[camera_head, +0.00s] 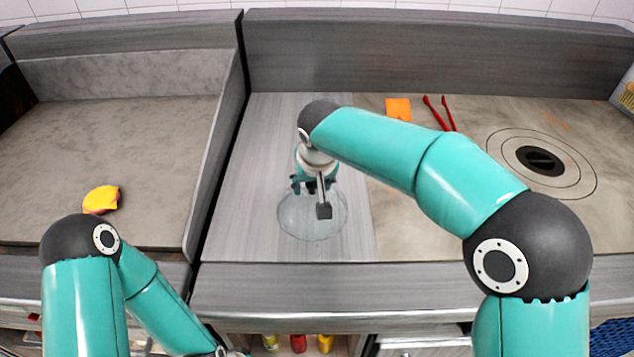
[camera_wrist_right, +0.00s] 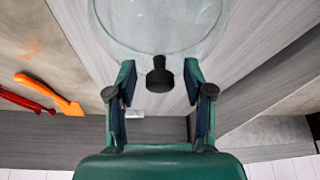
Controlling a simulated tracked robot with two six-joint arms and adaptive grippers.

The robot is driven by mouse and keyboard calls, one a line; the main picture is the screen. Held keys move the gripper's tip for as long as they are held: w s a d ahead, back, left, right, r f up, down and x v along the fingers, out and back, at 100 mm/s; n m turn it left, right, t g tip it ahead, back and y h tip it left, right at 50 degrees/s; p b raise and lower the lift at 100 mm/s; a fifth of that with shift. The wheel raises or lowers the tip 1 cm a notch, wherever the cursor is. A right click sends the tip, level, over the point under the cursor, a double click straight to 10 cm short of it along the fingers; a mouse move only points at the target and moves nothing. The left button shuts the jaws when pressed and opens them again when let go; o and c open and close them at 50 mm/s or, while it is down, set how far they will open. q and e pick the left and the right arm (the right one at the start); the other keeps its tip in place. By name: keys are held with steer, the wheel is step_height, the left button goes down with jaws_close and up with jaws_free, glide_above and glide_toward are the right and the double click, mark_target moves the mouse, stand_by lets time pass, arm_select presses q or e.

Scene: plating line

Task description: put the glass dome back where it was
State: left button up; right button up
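The clear glass dome (camera_head: 298,222) stands on the light grey wood-grain counter section in the middle of the head view. In the right wrist view the dome (camera_wrist_right: 120,22) fills the top, and its black knob (camera_wrist_right: 158,76) points toward my gripper. My right gripper (camera_head: 312,186) is over the dome. In the wrist view its fingers (camera_wrist_right: 158,82) are open, one on each side of the knob, with a gap on both sides. I cannot tell whether anything is under the dome. My left gripper is out of view; only its arm shows at lower left.
A yellow and red item (camera_head: 101,199) lies on the left counter, behind a raised divider (camera_head: 218,150). An orange tool (camera_head: 397,109) and red tongs (camera_head: 438,113) lie at the back right. A round black-centred plate (camera_head: 541,160) is at far right. Bottles (camera_head: 298,343) stand below the counter.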

steer(key=shift+r, duration=0.15)
steer(key=v, duration=1.2)
stand_by(0.3)
